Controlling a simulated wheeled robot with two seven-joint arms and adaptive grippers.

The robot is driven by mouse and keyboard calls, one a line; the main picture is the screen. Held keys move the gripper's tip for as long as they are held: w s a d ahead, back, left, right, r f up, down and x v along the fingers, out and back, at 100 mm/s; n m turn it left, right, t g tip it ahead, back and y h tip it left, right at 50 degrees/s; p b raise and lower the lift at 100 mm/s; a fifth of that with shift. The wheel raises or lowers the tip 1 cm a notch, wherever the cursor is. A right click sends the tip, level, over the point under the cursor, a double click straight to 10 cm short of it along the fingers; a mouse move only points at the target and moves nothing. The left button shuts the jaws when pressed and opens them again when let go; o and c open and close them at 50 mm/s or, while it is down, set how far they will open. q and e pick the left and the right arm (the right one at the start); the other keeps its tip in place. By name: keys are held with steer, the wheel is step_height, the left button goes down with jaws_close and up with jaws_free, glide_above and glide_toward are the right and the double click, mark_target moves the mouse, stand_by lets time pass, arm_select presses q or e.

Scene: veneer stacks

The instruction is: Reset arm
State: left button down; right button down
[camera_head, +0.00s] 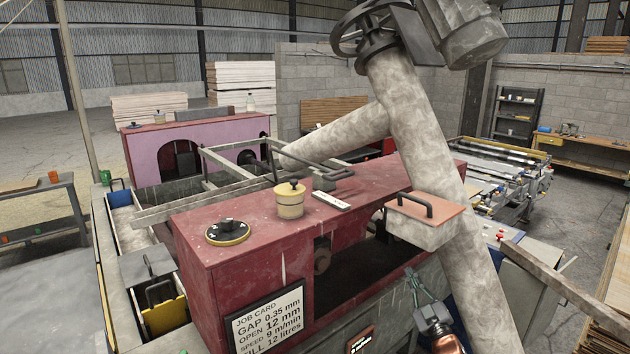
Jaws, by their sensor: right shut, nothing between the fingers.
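My right gripper (419,287) is low in the head view, right of centre, with its copper-coloured arm coming up from the bottom edge. Its thin fingers point up and away, are shut and hold nothing. It is in front of the dark opening of the red machine housing (230,278), left of a thick grey pipe (440,170). I cannot tell how far it is from either. My left gripper is not in view.
On the housing are a cream pot (290,204), a black-knobbed disc (228,232) and a grey block with a label plate. A job card (267,320) hangs in front. An orange-topped box (425,208) juts out near the pipe. Veneer stacks (240,85) stand behind.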

steer(key=s+d+f+m+g+h+b, duration=0.1)
steer(key=d+f+m+g+h, duration=0.15)
steer(key=f, duration=1.15)
steer(key=d+f+m+g+h+b, duration=0.2)
steer(key=d+f+m+g, duration=0.1)
steer(key=f, duration=1.1)
steer(key=s+d+f+g+b, duration=0.15)
steer(key=s+f, duration=0.45)
steer(key=f, duration=0.6)
steer(key=s+f+m+g+b, duration=0.1)
steer(key=s+f+g+b, duration=0.1)
steer(key=s+f, duration=0.8)
steer(key=s+d+f+g+b, duration=0.1)
steer(key=s+f+g, duration=0.15)
steer(key=f, duration=1.25)
steer(key=s+f+m+g+b, duration=0.1)
steer(key=s+f+g+b, duration=0.3)
steer(key=s+f, duration=2.25)
steer(key=s+a+f+g+b, duration=0.1)
steer(key=s+f, duration=0.2)
steer(key=s, duration=0.8)
steer(key=s+a+f+g+b, duration=0.1)
steer(key=s+f, duration=0.3)
steer(key=s, duration=0.7)
steer(key=s+a+f+g+b, duration=0.2)
steer(key=s+f, duration=0.1)
steer(key=s, duration=0.8)
steer(key=shift+a+f+m+g+h, duration=0.15)
steer(key=shift+f+m+g+h, duration=0.05)
steer(key=shift+m+g+h, duration=0.2)
